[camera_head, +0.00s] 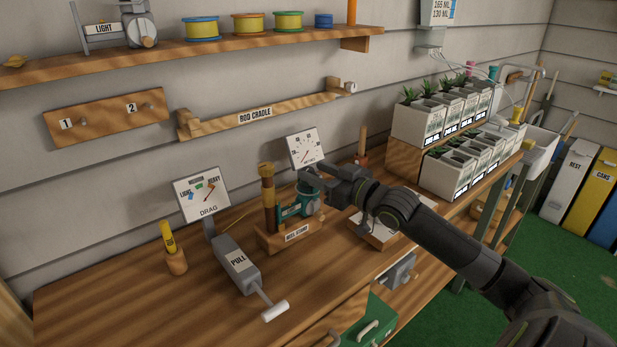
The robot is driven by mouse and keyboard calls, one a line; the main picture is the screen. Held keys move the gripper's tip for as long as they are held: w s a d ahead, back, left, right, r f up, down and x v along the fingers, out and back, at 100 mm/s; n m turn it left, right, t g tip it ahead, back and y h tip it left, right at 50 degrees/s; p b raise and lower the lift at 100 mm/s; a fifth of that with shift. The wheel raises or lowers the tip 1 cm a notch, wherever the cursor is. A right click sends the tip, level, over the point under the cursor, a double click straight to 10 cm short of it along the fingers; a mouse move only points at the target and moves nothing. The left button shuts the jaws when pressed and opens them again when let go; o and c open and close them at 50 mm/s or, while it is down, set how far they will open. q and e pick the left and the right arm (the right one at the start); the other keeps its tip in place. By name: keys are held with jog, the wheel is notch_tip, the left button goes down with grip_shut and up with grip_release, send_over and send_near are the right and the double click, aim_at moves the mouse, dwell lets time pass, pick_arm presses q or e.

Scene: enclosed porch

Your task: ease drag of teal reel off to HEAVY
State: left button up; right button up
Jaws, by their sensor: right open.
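The teal reel (290,212) sits on the wooden reel stand (297,233) near the middle of the bench. My right gripper (312,175) reaches in from the right and is at the upper part of the reel, hiding some of it. I cannot tell whether its fingers touch the reel. The drag gauge (203,199), marked LIGHT and HEAVY, stands to the left behind a grey PULL device (238,262) with a white handle. A small white dial (306,148) stands behind the reel. My left gripper is not in view.
White plant boxes (420,122) stand on the bench at the right, behind my right arm. A yellow-topped item in a wooden holder (176,261) stands at the left. A green box (368,322) is below the front edge. The left front bench is clear.

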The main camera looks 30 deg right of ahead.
aim_at(313, 171)
jog(key=shift+x, duration=1.65)
